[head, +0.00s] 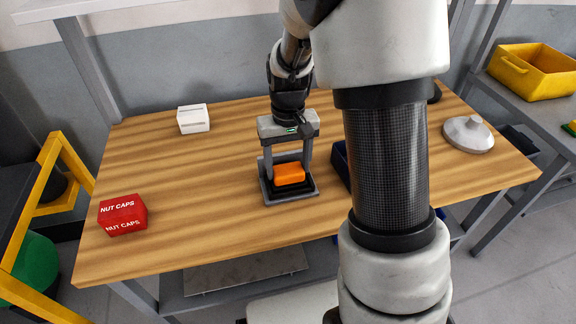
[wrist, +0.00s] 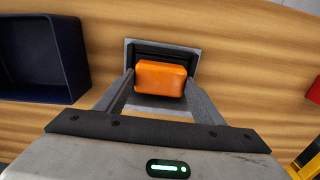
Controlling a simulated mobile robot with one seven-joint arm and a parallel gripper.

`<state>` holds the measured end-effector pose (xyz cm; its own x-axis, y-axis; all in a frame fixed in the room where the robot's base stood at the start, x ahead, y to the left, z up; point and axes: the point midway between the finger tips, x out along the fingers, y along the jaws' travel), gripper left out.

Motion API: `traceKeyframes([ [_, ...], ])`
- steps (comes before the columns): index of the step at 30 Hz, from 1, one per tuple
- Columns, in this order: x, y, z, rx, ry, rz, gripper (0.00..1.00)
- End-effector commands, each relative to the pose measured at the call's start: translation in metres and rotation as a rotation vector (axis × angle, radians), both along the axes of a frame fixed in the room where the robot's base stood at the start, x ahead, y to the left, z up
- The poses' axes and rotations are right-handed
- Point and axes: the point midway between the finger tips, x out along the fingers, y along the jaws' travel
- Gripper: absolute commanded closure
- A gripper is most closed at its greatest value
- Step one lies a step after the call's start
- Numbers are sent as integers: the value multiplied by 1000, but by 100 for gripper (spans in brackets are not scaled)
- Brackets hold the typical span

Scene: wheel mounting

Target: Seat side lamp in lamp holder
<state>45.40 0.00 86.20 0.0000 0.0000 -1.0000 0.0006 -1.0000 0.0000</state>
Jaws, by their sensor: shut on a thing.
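The side lamp (head: 289,174) is an orange block with rounded edges. My gripper (head: 290,172) is shut on it, one finger at each side, pointing down. The lamp holder (head: 311,193) is a grey square frame with a dark inside, on the wooden table. The lamp is over or partly in the holder; I cannot tell whether it touches the bottom. In the wrist view, the lamp (wrist: 160,78) is between the fingertips (wrist: 161,82), with the holder (wrist: 160,104) around and behind it. The holder's inside is partly hidden by the lamp.
A dark blue bin (head: 341,165) stands right of the holder, partly behind my arm. A white box (head: 193,119) is at the back left and a red nut caps box (head: 123,215) at the front left. A grey lidded disc (head: 468,134) lies right. The table left of the holder is clear.

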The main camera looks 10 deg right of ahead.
Motion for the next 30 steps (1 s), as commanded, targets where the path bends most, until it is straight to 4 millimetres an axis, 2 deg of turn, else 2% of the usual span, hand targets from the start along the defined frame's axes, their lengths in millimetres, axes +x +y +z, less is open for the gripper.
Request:
traceKeyframes([
  [7,0,0,-3,0,0,-1,62],
  [8,0,0,-3,0,0,-1,36],
  [11,0,0,-2,0,0,-1,19],
  [19,0,0,-2,0,0,0,19],
  [23,0,0,6,0,-1,0,19],
  [26,1,0,22,0,-4,0,19],
  [30,2,0,53,0,-6,0,19],
])
